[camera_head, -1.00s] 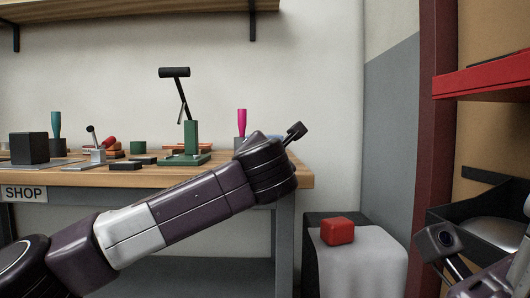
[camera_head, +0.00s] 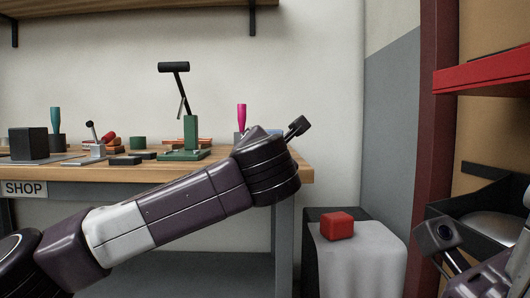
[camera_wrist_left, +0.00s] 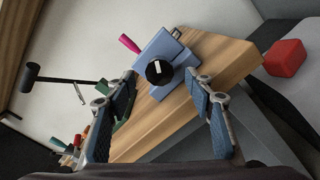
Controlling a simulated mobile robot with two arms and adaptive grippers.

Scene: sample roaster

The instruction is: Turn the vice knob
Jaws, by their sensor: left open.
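The vice (camera_wrist_left: 172,50) is a light blue block at the corner of the wooden bench, with a round black knob (camera_wrist_left: 159,72) that has a white bar mark on its face. In the head view only a sliver of blue (camera_head: 275,131) shows behind my left arm. My left gripper (camera_wrist_left: 161,76) is open and empty, with one finger on each side of the knob in the left wrist view. I cannot tell whether the fingers reach it. In the head view the left gripper is hidden behind its own arm. Part of my right arm shows at the lower right; its fingers do not show.
The bench (camera_head: 120,178) holds a green stand with a black lever (camera_head: 190,138), a pink-handled tool (camera_head: 241,119), a teal-handled tool (camera_head: 55,121) and a black block (camera_head: 28,144). A red box (camera_head: 337,226) sits on a cloth-covered stand to the right. A red shelf (camera_head: 485,75) is at far right.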

